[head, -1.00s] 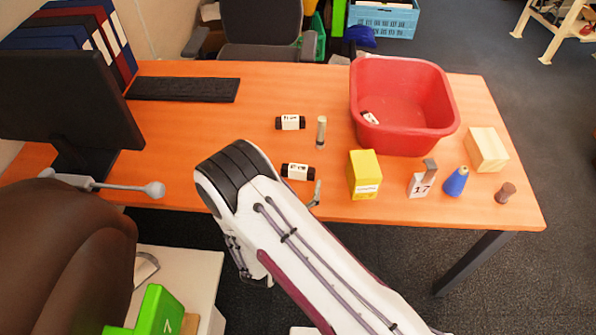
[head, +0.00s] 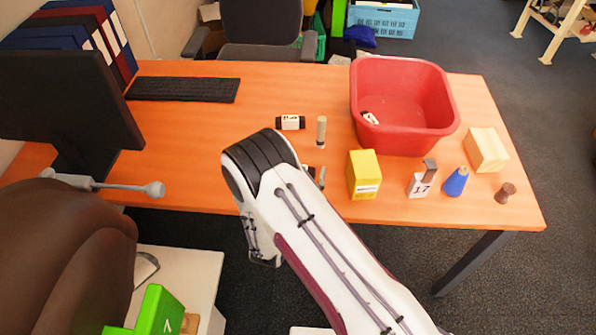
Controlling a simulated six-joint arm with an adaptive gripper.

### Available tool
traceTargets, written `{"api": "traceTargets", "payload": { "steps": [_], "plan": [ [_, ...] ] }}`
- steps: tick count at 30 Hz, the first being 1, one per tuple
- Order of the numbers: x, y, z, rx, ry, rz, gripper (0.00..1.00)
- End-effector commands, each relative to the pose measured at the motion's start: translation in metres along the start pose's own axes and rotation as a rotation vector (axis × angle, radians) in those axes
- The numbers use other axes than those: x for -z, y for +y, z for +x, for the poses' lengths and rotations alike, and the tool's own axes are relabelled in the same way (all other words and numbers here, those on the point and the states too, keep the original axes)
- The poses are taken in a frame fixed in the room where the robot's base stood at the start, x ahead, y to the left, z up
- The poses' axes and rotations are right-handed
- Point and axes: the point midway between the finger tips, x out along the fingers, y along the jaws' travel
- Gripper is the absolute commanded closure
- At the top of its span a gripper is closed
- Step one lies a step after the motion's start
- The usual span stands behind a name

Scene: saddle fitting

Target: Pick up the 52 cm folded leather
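A small dark roll with a white label (head: 291,123) lies on the orange desk, left of the upright peg; its label is too small to read. A second dark labelled roll (head: 308,171) lies nearer the front edge, mostly hidden behind my arm. A white-labelled piece (head: 370,118) rests in the red tub. I cannot tell which one is the 52 cm leather. My gripper is mostly hidden behind my arm; a small grey piece (head: 321,177) beside the second roll appears to be part of it. Its opening and any contact are hidden.
The red tub (head: 405,105) stands at the right. A pale upright peg (head: 321,131), yellow box (head: 364,174), number 17 block (head: 420,186), blue cone (head: 456,182), brown spool (head: 505,193) and wooden block (head: 486,149) stand around it. The desk's middle left is clear.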

Motion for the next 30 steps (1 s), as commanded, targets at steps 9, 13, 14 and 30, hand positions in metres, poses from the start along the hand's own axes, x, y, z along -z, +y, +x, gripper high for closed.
{"api": "traceTargets", "payload": {
  "steps": [9, 13, 14, 30],
  "plan": [
    [-0.0001, 0.0000, -0.0004, 0.000, 0.000, 0.000, 0.16],
    [-0.0001, 0.0000, -0.0004, 0.000, 0.000, 0.000, 0.49],
    [0.0000, 0.0000, -0.0004, 0.000, 0.000, 0.000, 0.56],
    [0.0069, -0.0003, -0.0005, 0.000, 0.001, 0.001, 0.56]
  ]
}}
